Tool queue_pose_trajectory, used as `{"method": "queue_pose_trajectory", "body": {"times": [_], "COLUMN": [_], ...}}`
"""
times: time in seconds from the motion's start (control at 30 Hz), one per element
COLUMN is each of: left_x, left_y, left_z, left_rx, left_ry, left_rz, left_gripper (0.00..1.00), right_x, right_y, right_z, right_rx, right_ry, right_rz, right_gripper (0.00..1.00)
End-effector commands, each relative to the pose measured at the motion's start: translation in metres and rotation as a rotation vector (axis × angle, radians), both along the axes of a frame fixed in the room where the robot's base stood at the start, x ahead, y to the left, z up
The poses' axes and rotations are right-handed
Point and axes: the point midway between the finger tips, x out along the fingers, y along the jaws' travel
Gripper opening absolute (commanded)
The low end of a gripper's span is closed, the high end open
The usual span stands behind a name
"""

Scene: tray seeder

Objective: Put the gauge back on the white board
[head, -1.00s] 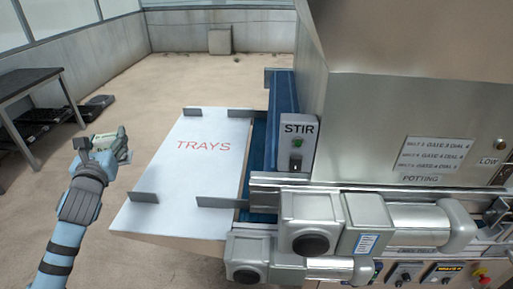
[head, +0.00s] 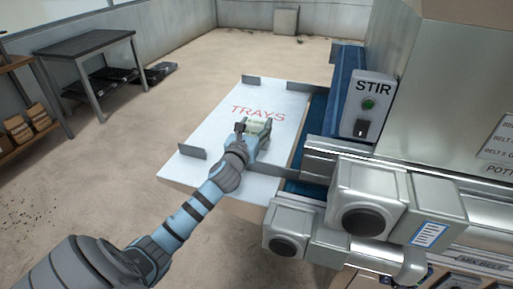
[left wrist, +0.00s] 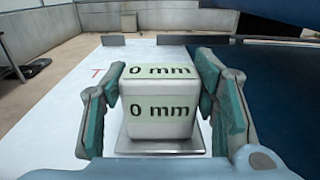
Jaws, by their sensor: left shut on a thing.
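The gauge is a pale block (left wrist: 159,104) with "0 mm" on its top and front faces and a metal plate at its base. My left gripper (left wrist: 160,112) is shut on it, with a green-padded finger on each side. In the head view the left gripper (head: 252,138) is over the middle of the white board (head: 205,142), which reads "TRAYS". The gauge (head: 258,128) shows small there and partly hidden. I cannot tell whether its base touches the board. My right gripper is not in view.
Grey upright guides (head: 192,151) stand along the board's edges. To the right is the machine with a STIR switch box (head: 367,105) and a blue belt (head: 343,85).

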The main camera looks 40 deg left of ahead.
Motion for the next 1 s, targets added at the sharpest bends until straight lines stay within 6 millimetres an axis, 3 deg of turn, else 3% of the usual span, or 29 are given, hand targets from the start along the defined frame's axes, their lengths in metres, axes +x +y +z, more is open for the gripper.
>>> {"method": "queue_pose_trajectory", "body": {"times": [0.3,0.67,0.7,0.8,1.0], "left_x": [0.0,0.0,0.0,0.0,0.0], "left_y": [0.0,0.0,0.0,0.0,0.0], "left_z": [-0.054,-0.055,-0.054,-0.054,-0.054], "left_rx": [0.001,0.0,0.0,0.0,0.0], "left_ry": [-0.001,-0.001,-0.001,-0.001,-0.001], "left_rz": [0.0,0.0,0.001,0.001,0.001], "left_gripper": [0.16,0.16,0.6,0.74,0.74], "right_x": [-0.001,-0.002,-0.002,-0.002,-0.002], "right_y": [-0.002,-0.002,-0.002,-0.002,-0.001], "right_z": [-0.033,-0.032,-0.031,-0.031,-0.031], "right_rx": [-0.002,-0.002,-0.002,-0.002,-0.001], "right_ry": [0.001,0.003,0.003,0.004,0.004], "right_rz": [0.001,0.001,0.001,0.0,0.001], "right_gripper": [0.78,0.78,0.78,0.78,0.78]}}
